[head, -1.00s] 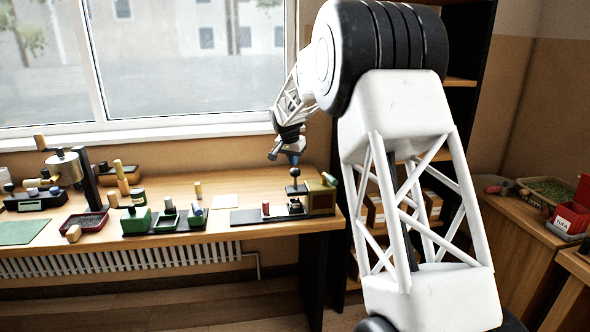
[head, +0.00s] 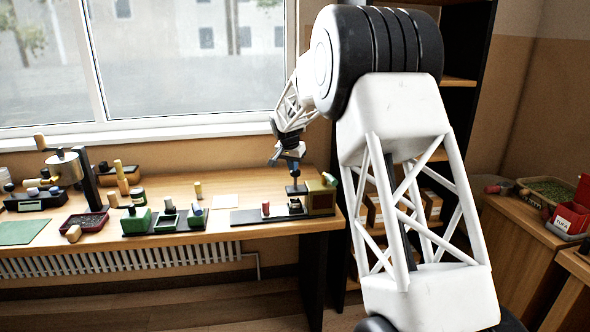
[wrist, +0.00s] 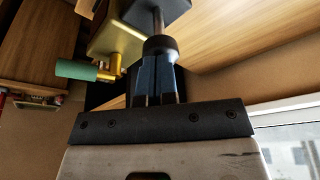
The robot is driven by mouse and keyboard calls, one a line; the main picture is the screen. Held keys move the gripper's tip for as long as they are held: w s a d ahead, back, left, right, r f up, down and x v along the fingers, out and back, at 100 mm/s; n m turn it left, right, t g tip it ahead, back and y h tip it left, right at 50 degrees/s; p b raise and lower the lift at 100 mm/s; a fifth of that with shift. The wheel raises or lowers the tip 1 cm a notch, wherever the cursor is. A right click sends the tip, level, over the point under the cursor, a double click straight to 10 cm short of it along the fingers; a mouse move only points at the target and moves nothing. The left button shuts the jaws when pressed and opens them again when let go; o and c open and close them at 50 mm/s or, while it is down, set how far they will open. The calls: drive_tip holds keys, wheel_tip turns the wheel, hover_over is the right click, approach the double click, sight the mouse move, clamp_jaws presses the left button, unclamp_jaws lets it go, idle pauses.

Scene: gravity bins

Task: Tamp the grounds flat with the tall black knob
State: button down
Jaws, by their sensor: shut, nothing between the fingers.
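The tall black knob (wrist: 160,46) shows in the wrist view at the tips of my fingers, on a metal shaft (wrist: 157,22) that leads to a dark block (wrist: 162,8). My gripper (wrist: 157,68) is shut with nothing held, its blue-black fingers side by side and lined up with the knob's top. Whether they touch it I cannot tell. In the head view my gripper (head: 294,174) points down over the tamping stand at the right end of the bench and hides most of the knob. The grounds are not visible.
A brass-coloured box (head: 321,201) stands just right of the knob; its green-tipped handle (wrist: 78,70) is near my fingers. Green boxes (head: 137,222) stand farther left. The window is behind.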

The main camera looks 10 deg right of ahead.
drive_tip(key=shift+f, duration=2.4)
drive_tip(key=shift+r, duration=3.1)
drive_tip(key=shift+r, duration=2.5)
drive_tip(key=shift+r, duration=0.1)
wheel_tip(320, 180, up, 7)
hover_over(293, 176)
drive_tip(key=s+a, duration=0.1)
drive_tip(key=s, duration=0.1)
drive_tip(key=shift+w+a+r, duration=0.1)
drive_tip(key=shift+w, duration=0.1)
drive_tip(key=shift+s, duration=0.1)
